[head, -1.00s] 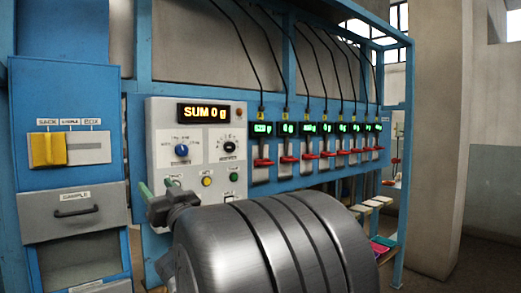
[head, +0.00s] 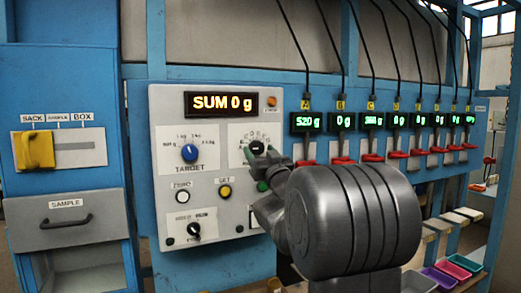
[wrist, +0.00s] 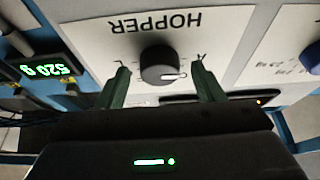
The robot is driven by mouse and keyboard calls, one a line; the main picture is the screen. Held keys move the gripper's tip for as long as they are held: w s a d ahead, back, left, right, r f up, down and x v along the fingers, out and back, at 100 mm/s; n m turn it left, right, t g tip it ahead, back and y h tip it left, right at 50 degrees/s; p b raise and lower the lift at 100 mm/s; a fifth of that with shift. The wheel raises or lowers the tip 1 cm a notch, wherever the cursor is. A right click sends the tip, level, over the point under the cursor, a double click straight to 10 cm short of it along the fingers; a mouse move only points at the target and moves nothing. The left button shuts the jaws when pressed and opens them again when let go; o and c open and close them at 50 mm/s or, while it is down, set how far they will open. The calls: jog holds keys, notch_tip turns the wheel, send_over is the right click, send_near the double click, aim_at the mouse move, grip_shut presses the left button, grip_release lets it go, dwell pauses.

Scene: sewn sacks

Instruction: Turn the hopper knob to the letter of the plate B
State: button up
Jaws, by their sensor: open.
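The hopper knob (wrist: 160,66) is a round black knob on a white panel marked HOPPER, upside down in the wrist view. Plate B has a yellow label (head: 340,105) and a display (head: 346,121) reading 0 g.
The control panel (head: 222,190) also holds a blue target knob (head: 190,153), buttons, a lower black knob (head: 194,230) and a SUM 0 g display (head: 223,103). Display A (head: 306,122) reads 520 g. A yellow slider (head: 35,150) and sample drawer (head: 67,218) are at left.

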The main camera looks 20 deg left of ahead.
jog(key=shift+w+a+r, duration=0.1)
jog(key=shift+a, duration=0.05)
jog(key=c, duration=1)
jog(key=shift+o, duration=0.2)
jog(key=m+t+h+b, duration=0.1)
jog(key=m+b, duration=0.1)
jog(key=shift+f+m+b, duration=0.2)
jog(key=shift+m+b, duration=0.15)
jog(key=shift+m, duration=0.05)
jog(key=shift+a+r+m+t+h+b, duration=0.15)
jog(key=shift+m+t+h+b, duration=0.3)
jog(key=shift+m, duration=0.65)
jog(key=shift+d+r+m+t+h+b, duration=0.1)
jog(key=shift+m+t+h+b, duration=0.3)
jog(key=shift+m, duration=0.7)
jog(key=o, duration=1)
jog(key=shift+c, duration=0.2)
